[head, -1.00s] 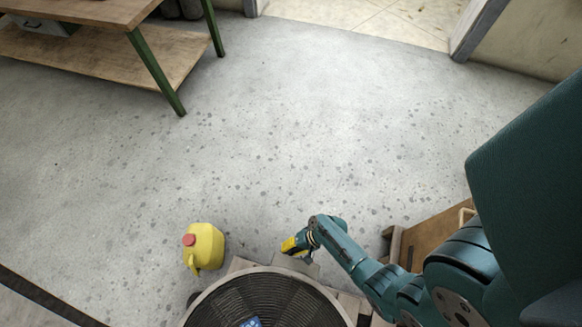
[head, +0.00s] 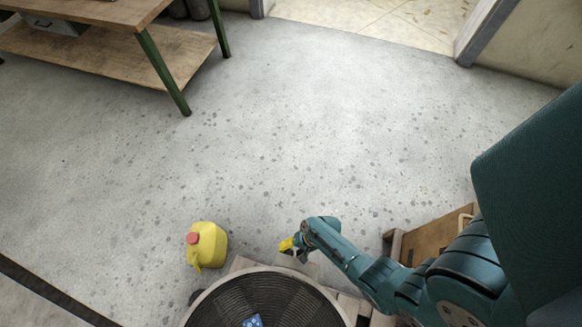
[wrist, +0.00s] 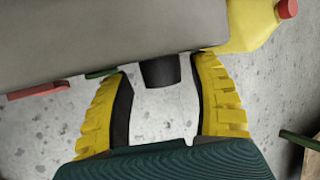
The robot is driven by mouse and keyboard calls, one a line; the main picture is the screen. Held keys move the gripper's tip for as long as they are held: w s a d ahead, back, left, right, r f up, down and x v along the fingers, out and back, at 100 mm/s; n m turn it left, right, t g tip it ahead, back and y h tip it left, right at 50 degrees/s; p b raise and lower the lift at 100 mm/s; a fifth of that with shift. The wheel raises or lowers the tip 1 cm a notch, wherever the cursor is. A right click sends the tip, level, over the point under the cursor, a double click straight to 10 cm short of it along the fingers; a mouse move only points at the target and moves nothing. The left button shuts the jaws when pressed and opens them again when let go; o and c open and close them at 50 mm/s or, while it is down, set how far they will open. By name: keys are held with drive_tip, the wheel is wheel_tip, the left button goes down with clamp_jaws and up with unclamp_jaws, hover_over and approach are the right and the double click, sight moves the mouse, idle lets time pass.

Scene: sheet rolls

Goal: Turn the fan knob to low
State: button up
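The fan (head: 290,309) is at the bottom of the head view, a round dark grille with a pale rim and a blue label. The wrist view shows a grey housing (wrist: 100,40) with a short dark knob (wrist: 160,71) sticking out from its edge. My gripper (wrist: 163,82) has ridged yellow fingers, one on each side of the knob, with a gap visible on both sides. It is open. In the head view my gripper (head: 288,243) is just beyond the fan's rim; its fingers are mostly hidden by my wrist, and the knob cannot be seen there.
A yellow jug (head: 209,243) with a red cap stands left of the fan; it also shows in the wrist view (wrist: 258,25). Red (wrist: 38,90) and green (wrist: 102,72) pieces show along the housing edge. A wooden workbench (head: 95,8) stands upper left. The middle floor is clear.

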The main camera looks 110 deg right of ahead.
drive_tip(key=shift+d+r, duration=0.1)
drive_tip(key=shift+r, duration=0.05)
drive_tip(key=v, duration=1.1)
drive_tip(key=shift+s+r, duration=0.3)
drive_tip(key=shift+s, duration=0.05)
drive_tip(key=shift+w, duration=0.15)
